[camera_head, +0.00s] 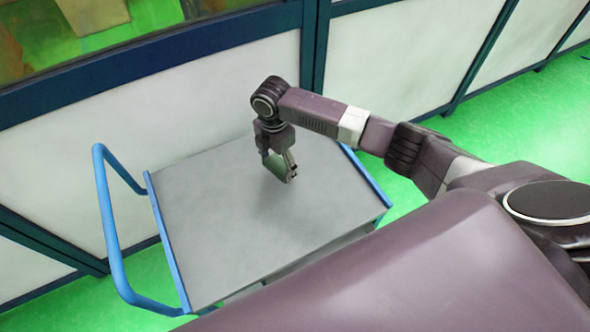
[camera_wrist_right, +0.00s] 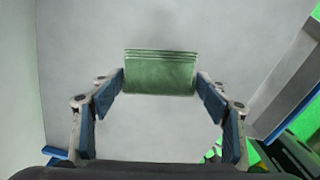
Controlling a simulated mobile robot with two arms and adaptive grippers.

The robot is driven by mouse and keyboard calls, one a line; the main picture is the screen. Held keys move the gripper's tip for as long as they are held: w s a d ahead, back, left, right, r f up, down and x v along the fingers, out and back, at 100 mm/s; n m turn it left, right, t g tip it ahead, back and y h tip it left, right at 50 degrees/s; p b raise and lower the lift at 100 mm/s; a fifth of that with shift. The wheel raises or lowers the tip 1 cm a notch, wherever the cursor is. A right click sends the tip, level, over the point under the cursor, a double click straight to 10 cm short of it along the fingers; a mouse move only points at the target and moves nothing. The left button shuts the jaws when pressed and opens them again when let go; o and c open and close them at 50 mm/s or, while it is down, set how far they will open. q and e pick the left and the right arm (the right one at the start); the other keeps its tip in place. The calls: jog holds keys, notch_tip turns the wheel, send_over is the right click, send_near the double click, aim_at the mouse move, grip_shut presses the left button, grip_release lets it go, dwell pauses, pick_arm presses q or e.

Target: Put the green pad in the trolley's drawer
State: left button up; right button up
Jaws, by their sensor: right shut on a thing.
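The green pad (camera_wrist_right: 160,75) is held between the two blue-padded fingers of my right gripper (camera_wrist_right: 160,84) in the right wrist view. In the head view my right gripper (camera_head: 283,170) points down above the trolley's grey top, with a sliver of the green pad (camera_head: 275,165) showing at its fingers. The trolley (camera_head: 200,220) has a flat grey top, blue edge strips and a blue push handle (camera_head: 110,235) at its left. I cannot make out an open drawer; the trolley's front is mostly hidden by my own body. My left gripper is not in view.
The trolley's top is bare. A pale panelled wall (camera_head: 150,105) with dark blue-green frames stands close behind the trolley. A green floor (camera_head: 525,120) shows clear to the right. A window strip (camera_head: 90,30) runs at the upper left.

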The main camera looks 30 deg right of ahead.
jog(key=shift+s, duration=0.1)
jog(key=shift+n, duration=0.5)
jog(key=s+f, duration=0.1)
jog(key=s, duration=0.1)
jog(key=s+d+f+b, duration=0.1)
jog(key=s, duration=0.1)
jog(key=s+d+f, duration=0.1)
jog(key=s+f, duration=0.1)
jog(key=shift+s, duration=0.4)
jog(key=shift+n, duration=0.8)
jog(key=s, duration=0.3)
jog(key=s+d+f+b, duration=0.1)
jog(key=s, duration=0.6)
jog(key=shift+s+d+f+b, duration=0.3)
jog(key=shift+d+f+b, duration=0.05)
jog(key=shift+f, duration=0.05)
jog(key=s+r+n+b, duration=0.2)
jog(key=s+r+n, duration=0.15)
jog(key=s, duration=1.35)
jog(key=shift+m, duration=0.25)
jog(key=f+b, duration=0.1)
jog(key=f, duration=0.4)
jog(key=f+b, duration=0.2)
jog(key=f, duration=0.3)
jog(key=f+b, duration=0.1)
jog(key=f, duration=0.4)
jog(key=shift+s+a, duration=0.2)
jog(key=shift+a, duration=0.15)
jog(key=shift+f, duration=2.1)
jog(key=shift+f, duration=0.1)
